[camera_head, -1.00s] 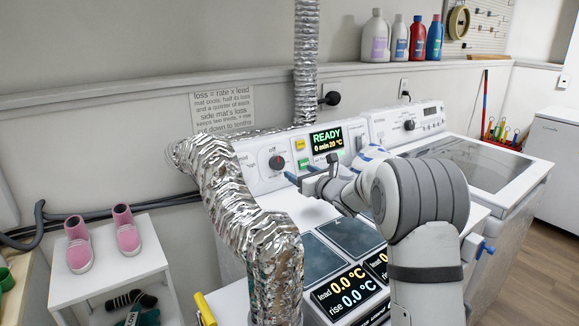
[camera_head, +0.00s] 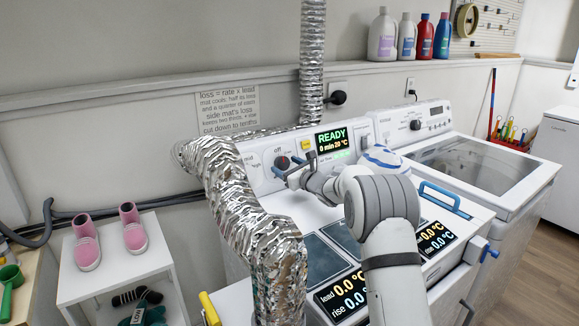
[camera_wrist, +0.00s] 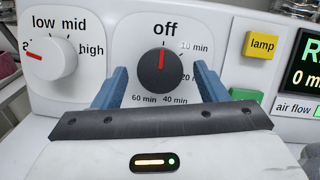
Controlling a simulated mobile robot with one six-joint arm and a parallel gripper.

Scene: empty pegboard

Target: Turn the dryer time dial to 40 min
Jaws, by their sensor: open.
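The dryer time dial (camera_wrist: 160,72) is a dark round knob with a red pointer straight up at "off" in the wrist view. Its printed marks run clockwise from 10 min at upper right, with 40 min below right and 60 min below left. My gripper (camera_wrist: 160,86) is open, with one blue finger on each side of the dial and a visible gap to it. I cannot tell how deep the fingertips reach. In the head view my gripper (camera_head: 291,172) is right at the dial (camera_head: 282,162) and partly covers its surroundings.
The dryer display (camera_head: 331,139) reads READY, 0 min, 20 °C. A white heat knob (camera_wrist: 50,58) is left of the dial, a yellow lamp button (camera_wrist: 259,45) right. A silver foil duct (camera_head: 245,215) stands close left of my arm. Mats with readouts lie on the dryer top.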

